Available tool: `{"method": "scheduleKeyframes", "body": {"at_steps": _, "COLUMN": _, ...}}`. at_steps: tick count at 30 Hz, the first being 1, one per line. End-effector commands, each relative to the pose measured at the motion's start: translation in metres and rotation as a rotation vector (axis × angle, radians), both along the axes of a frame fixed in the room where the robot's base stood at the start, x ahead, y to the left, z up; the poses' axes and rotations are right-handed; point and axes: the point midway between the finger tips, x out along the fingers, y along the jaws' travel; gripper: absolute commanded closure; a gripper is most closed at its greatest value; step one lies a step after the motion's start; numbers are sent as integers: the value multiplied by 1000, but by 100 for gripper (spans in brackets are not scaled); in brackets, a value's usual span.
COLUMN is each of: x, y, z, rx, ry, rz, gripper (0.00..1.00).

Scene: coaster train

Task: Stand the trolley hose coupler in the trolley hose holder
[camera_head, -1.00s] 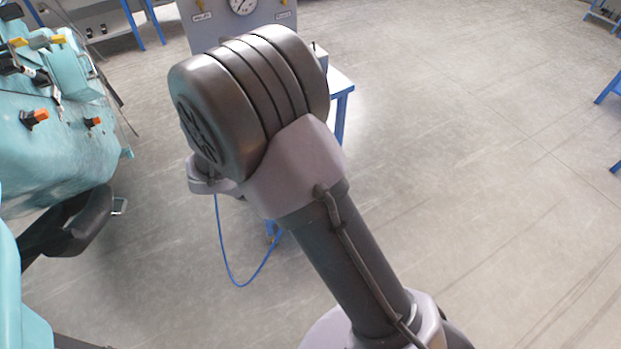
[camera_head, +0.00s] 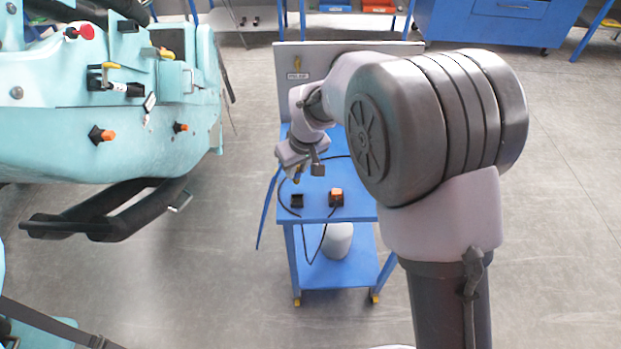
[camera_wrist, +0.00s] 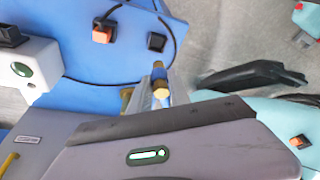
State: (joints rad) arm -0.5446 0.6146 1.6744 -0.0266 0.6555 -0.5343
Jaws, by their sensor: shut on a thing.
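The trolley hose coupler, a small brass-coloured cylinder (camera_wrist: 160,78) with a dark band, is held at my gripper (camera_wrist: 150,98) in the wrist view. In the head view my gripper (camera_head: 299,168) is shut over the trolley's blue top, and the coupler (camera_head: 297,178) shows small below it. A black square socket (camera_head: 297,201), which looks like the trolley hose holder, sits on the top near its front left edge. In the wrist view the socket (camera_wrist: 157,42) lies just beyond the coupler's end, apart from it. The finger contact is partly hidden.
An orange switch (camera_head: 336,197) with a black cable stands right of the socket. A grey panel (camera_head: 294,92) rises at the trolley's back. The turquoise coaster train (camera_head: 150,130) is to the left, its black bar (camera_head: 105,212) jutting out. Floor around the trolley is clear.

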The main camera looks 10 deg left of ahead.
Motion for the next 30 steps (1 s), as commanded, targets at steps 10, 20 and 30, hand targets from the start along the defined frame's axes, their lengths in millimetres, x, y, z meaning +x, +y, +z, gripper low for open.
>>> {"method": "scheduleKeyframes", "body": {"at_steps": 10, "x": 0, "y": -1, "z": 0, "rx": 1, "ry": -1, "rz": -3, "gripper": 100}}
{"method": "scheduleKeyframes", "body": {"at_steps": 20, "x": -1, "y": -1, "z": -37, "rx": 0, "ry": 1, "rz": -2, "gripper": 100}}
{"method": "scheduleKeyframes", "body": {"at_steps": 30, "x": 0, "y": -1, "z": -58, "rx": 0, "ry": 0, "rz": -2, "gripper": 100}}
